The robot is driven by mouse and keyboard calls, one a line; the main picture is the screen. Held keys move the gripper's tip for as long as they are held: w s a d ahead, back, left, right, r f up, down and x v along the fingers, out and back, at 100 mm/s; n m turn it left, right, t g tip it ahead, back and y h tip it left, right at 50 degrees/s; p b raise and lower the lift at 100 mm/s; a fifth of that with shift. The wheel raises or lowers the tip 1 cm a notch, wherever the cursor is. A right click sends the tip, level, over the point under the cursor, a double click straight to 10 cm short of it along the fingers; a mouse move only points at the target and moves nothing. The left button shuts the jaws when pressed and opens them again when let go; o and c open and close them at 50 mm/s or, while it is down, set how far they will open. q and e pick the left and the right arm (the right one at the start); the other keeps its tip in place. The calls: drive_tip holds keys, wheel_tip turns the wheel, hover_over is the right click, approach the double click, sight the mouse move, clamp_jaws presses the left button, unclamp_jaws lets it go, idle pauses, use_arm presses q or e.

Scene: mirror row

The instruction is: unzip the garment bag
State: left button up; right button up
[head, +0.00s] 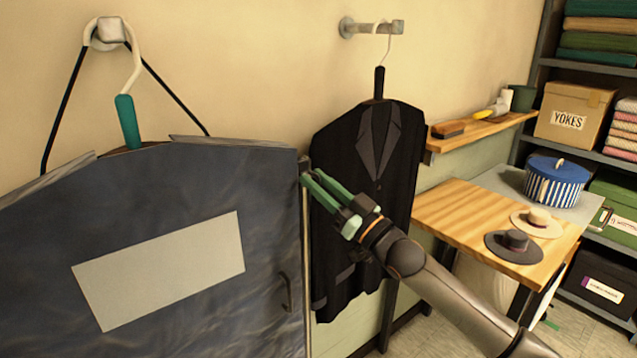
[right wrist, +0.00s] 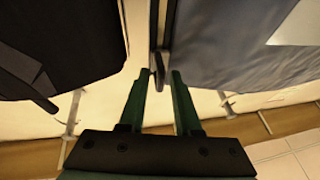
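The dark blue-grey garment bag (head: 200,300) hangs at the left in the head view, with a blank pale panel on its front. A pale zip line (head: 305,260) runs down its right edge. My right gripper (head: 306,180) reaches in from the right, its green fingertips at the upper part of that edge. In the right wrist view the fingers (right wrist: 161,75) are apart, with a small dark tab (right wrist: 158,66), apparently the zip pull, between or just beyond the tips. I cannot tell whether they touch it. My left gripper is not in view.
A black jacket (head: 350,240) hangs on the wall close behind my right gripper. To the right stand a wooden table (head: 455,215) with two hats, a striped round box (head: 556,185), a wall ledge (head: 480,132) and loaded shelves.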

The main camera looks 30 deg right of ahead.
clamp_jaws()
drive_tip(key=shift+a, duration=0.15)
idle(0.9)
